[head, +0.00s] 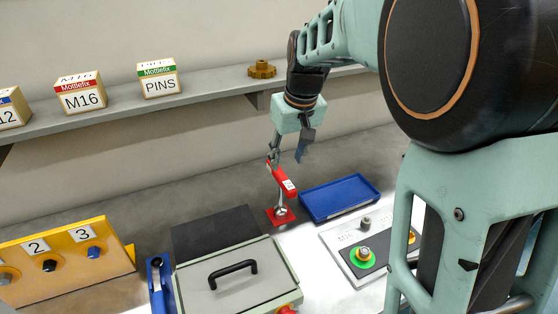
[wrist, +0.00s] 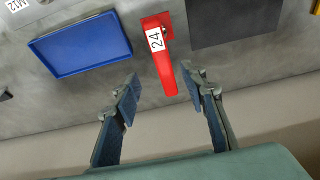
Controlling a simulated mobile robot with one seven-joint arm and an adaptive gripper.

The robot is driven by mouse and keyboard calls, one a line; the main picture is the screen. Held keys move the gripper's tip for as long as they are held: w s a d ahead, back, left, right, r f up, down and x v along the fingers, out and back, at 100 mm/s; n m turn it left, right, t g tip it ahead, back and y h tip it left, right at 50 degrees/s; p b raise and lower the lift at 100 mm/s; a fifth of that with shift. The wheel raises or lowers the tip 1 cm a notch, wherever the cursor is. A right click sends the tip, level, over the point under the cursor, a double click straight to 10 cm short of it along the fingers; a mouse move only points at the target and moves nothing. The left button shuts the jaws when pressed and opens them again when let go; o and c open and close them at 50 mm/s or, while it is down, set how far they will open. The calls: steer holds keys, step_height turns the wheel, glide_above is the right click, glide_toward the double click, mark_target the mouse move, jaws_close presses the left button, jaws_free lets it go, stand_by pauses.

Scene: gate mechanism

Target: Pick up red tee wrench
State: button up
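The red tee wrench (head: 283,181) stands upright, its red crossbar handle on top of a metal stem over a red square base (head: 279,217). A white label on the handle reads 24 in the wrist view (wrist: 165,72). My gripper (head: 285,160) is open and empty, just above the handle in the head view. In the wrist view its two fingertips (wrist: 159,76) are on either side of the handle's near end, with gaps showing on both sides. I cannot tell how far the fingertips are above the handle.
A blue tray (head: 340,197) lies right of the wrench. A dark mat (head: 215,232) and a lidded box (head: 235,280) are to its left. A panel with a green-ringed button (head: 366,255) is at front right. A shelf (head: 215,88) with boxes runs along the wall behind.

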mark_target(282, 174)
steer(key=x, duration=0.4)
steer(key=shift+s+f, duration=0.1)
steer(key=shift+s, duration=0.05)
steer(key=shift+w+a+x, duration=0.1)
steer(key=shift+w+x, duration=0.05)
steer(key=shift+x, duration=1.35)
steer(key=shift+w+a+x, duration=0.15)
steer(key=shift+w+x, duration=0.05)
steer(key=shift+x, duration=1.35)
jaws_close()
